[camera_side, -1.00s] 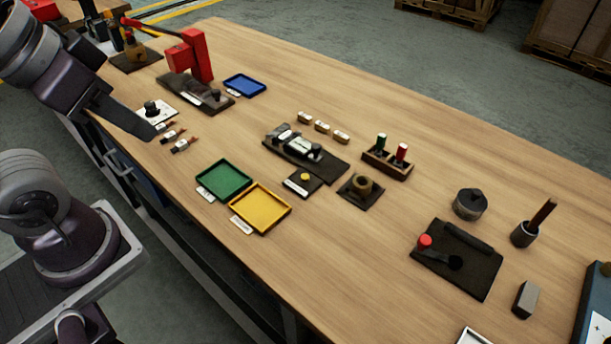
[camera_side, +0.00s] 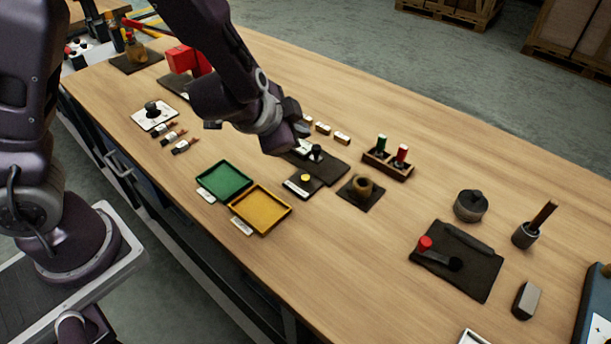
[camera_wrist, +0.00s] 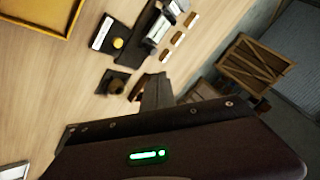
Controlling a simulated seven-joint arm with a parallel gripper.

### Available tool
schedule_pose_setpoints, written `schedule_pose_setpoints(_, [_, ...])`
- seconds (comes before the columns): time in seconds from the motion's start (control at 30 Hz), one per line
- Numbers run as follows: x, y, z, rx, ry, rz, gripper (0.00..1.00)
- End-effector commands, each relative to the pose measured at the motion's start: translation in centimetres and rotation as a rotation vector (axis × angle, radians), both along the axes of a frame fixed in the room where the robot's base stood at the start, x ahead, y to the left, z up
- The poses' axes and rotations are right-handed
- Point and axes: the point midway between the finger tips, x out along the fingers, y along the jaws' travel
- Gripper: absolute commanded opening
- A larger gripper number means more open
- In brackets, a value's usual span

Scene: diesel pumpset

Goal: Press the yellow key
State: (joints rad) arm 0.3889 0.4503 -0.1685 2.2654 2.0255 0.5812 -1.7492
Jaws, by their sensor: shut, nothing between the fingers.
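The yellow key (camera_side: 306,178) is a small round yellow button on a dark base plate with a white label, near the middle of the table. It also shows in the wrist view (camera_wrist: 118,43), at upper left, uncovered. My gripper (camera_wrist: 155,88) is shut and empty in the wrist view, with its tips apart from the key and pointing over the dark pads beside it. In the side view my wrist hangs above the table, up and left of the key, and the fingertips are mostly hidden behind it.
A black pad with a metal device (camera_side: 316,155) lies just behind the key. A brown ring on a dark pad (camera_side: 362,190) is to its right. Green (camera_side: 224,181) and yellow (camera_side: 261,209) trays are to its left. A rack with green and red pegs (camera_side: 388,165) stands behind right.

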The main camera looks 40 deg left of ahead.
Motion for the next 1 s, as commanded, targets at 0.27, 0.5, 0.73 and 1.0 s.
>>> schedule_pose_setpoints(0.27, [0.1,-0.6,-0.5,-0.008,0.006,-0.019,0.00])
schedule_pose_setpoints(0.5, [0.1,-0.5,-1.3,-0.003,0.009,-0.017,0.00])
schedule_pose_setpoints(0.73, [0.0,-0.5,-4.6,-0.002,0.011,-0.018,0.00])
schedule_pose_setpoints(1.0, [0.1,-0.5,-8.1,-0.004,0.009,-0.018,0.00])
